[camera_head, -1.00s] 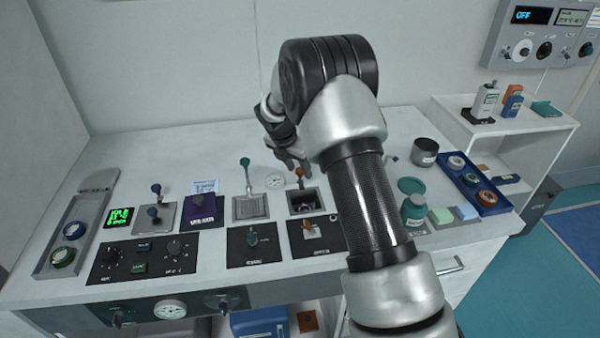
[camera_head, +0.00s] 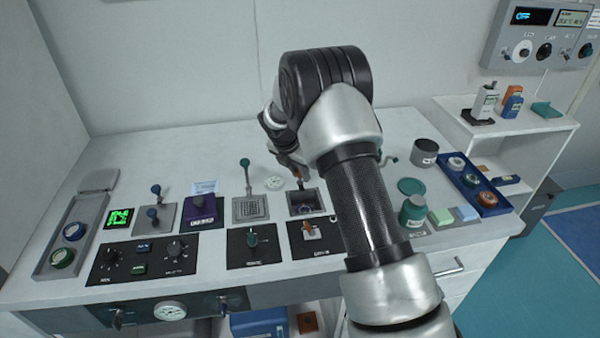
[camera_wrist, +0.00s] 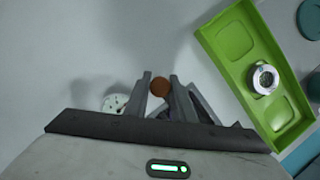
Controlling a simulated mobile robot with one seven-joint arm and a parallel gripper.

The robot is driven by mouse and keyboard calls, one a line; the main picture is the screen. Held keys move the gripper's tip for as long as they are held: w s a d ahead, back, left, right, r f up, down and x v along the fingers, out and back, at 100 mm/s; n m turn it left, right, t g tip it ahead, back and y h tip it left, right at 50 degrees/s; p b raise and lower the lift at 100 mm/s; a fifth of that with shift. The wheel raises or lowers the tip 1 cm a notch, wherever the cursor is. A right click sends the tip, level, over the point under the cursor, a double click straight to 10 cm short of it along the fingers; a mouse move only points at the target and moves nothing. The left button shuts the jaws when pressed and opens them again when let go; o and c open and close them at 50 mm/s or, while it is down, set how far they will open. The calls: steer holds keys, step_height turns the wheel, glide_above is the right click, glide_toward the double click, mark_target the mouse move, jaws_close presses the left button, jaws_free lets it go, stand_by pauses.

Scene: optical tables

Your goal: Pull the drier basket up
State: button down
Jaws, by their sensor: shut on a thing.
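An orange-brown round knob (camera_wrist: 160,87) sits between my gripper's (camera_wrist: 161,84) fingertips in the wrist view. In the head view my gripper (camera_head: 298,172) is over the grey square well (camera_head: 306,211) at the table's middle, at the top of the upright handle there. My gripper is shut on this knob. The basket itself is low in the dark well and hard to make out; my arm and fingers cover part of the handle.
A panel with an orange switch (camera_head: 312,231) lies in front. A green tray (camera_wrist: 221,60) shows right of my gripper in the wrist view. A green bottle (camera_head: 413,212) stands right of my arm.

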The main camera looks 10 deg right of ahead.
step_height(320, 180, up, 7)
steer(key=p, duration=0.4)
steer(key=shift+f, duration=0.15)
steer(key=shift+w+f, duration=0.1)
steer(key=c, duration=1.5)
jaws_free()
steer(key=v, duration=1.7)
steer(key=shift+a+r, duration=0.1)
steer(key=shift+r, duration=0.15)
